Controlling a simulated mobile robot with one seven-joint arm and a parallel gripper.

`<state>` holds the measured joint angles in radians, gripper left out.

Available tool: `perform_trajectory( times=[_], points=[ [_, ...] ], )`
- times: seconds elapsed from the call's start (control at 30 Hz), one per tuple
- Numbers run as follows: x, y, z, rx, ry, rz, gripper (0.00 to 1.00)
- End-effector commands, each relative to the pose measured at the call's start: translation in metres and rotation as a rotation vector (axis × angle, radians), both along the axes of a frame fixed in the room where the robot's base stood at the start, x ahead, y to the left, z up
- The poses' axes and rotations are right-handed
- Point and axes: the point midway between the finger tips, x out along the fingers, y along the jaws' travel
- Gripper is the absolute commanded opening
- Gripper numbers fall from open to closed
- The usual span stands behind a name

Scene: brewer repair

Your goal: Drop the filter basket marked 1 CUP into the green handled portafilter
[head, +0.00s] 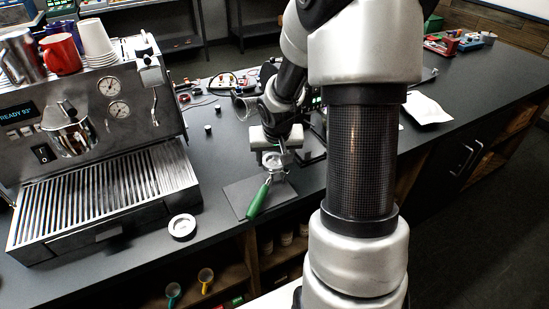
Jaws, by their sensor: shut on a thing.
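The portafilter with a green handle (258,200) rests on a dark mat (238,192) on the counter, its handle pointing to the front left. Its round metal head lies at the handle's far end, directly below my gripper. My gripper (275,153) points down over that head and is shut on a small metal piece, seemingly a filter basket. Fingers and arm hide most of it, and no 1 CUP mark is legible. I cannot tell whether the basket is inside the portafilter's head or just above it. A pale round ring-like piece (182,226) lies on the counter at left.
The espresso machine (95,130) with its drip grate stands at left, with a red mug (61,54) and cups on top. A white packet (427,109) lies at right. Tools and cables lie behind my gripper. Shelves with coloured-handled items sit below the counter's front edge.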

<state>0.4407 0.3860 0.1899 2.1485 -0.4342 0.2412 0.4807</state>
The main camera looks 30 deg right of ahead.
Motion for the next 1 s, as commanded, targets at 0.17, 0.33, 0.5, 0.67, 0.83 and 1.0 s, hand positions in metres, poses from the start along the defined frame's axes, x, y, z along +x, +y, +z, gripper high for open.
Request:
perform_trajectory(
  times=[0.17, 0.33, 0.5, 0.67, 0.83, 1.0],
  points=[
    [0.0001, 0.0001, -0.0028, 0.0, 0.0, 0.0, 0.33],
    [0.0001, 0.0001, -0.0048, 0.0, 0.0, 0.0, 0.33],
    [0.0001, 0.0001, -0.0068, 0.0, 0.0, 0.0, 0.33],
    [0.0001, 0.0001, -0.0087, 0.0, 0.0, 0.0, 0.33],
    [0.0001, 0.0001, -0.0099, 0.0, 0.0, 0.0, 0.33],
    [0.0001, 0.0, -0.0097, 0.0, 0.0, 0.0, 0.33]
  ],
)
